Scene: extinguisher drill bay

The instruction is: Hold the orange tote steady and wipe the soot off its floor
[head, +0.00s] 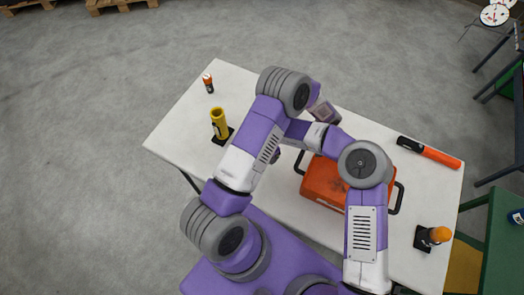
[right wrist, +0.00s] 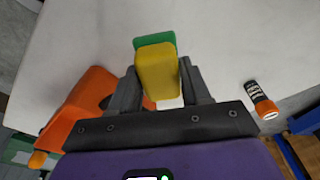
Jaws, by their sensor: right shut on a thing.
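The orange tote (head: 318,184) stands on the white table, partly hidden under my arms in the head view. It has dark handles at its left and right ends, and a dark sooty patch (head: 339,184) shows inside. In the right wrist view the tote (right wrist: 72,108) is at the left, apart from my right gripper. My right gripper (right wrist: 158,76) is shut on a yellow sponge (right wrist: 156,70) with a green layer, off to the side of the tote. In the head view the sponge is hidden behind my arms. My left gripper's fingers are hidden.
On the white table (head: 175,135) stand a small orange-and-black cylinder (head: 208,83) and a yellow cylinder (head: 218,121) on a black base. An orange-and-black tube (head: 430,152) lies at the right. An orange-topped item (head: 438,235) stands near the right edge.

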